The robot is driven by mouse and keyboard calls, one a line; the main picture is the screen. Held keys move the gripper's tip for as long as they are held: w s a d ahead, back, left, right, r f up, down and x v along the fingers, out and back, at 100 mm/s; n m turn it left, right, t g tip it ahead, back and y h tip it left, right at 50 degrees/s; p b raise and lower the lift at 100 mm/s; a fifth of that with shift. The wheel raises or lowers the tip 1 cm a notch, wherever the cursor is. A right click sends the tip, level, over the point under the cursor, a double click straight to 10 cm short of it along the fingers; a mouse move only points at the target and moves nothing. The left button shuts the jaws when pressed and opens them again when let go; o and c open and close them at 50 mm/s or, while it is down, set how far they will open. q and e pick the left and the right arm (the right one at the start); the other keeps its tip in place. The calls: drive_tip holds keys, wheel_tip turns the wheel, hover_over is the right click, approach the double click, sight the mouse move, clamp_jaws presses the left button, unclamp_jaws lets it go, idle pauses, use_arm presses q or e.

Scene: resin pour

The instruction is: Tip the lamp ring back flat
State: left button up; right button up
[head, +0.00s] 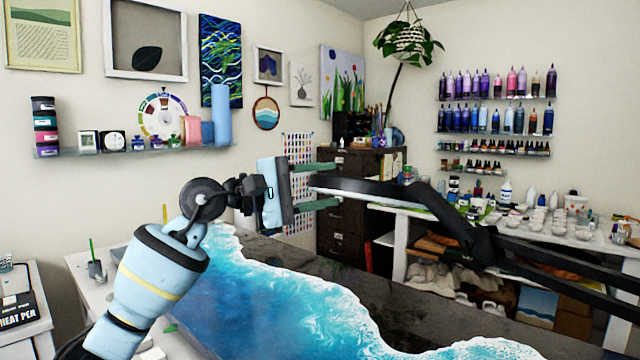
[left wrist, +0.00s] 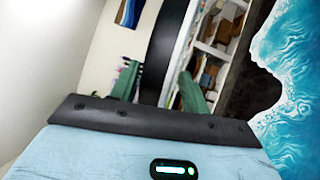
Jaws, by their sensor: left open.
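My left gripper (head: 338,184) reaches in from the left above the resin table, with its two green fingers apart. The near end of a black band, which looks like part of the lamp ring (head: 385,189), lies between the fingers. In the left wrist view the black band (left wrist: 161,50) passes between the green fingers, with a gap visible on each side. The band bends down at the right and meets dark bars (head: 560,262) that run out of the right edge. The full ring outline does not show, so its exact tilt is unclear. My right gripper is out of view.
The tabletop with blue and white resin waves (head: 290,300) lies below. A dark filing cabinet (head: 345,215) stands behind. A white bench (head: 400,240) at the right holds cups and bottles. A shelf (head: 130,148) and pictures are on the left wall.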

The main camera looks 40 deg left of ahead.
use_arm(q)
drive_tip(key=c, duration=0.9)
clamp_jaws()
drive_tip(key=shift+f, duration=0.1)
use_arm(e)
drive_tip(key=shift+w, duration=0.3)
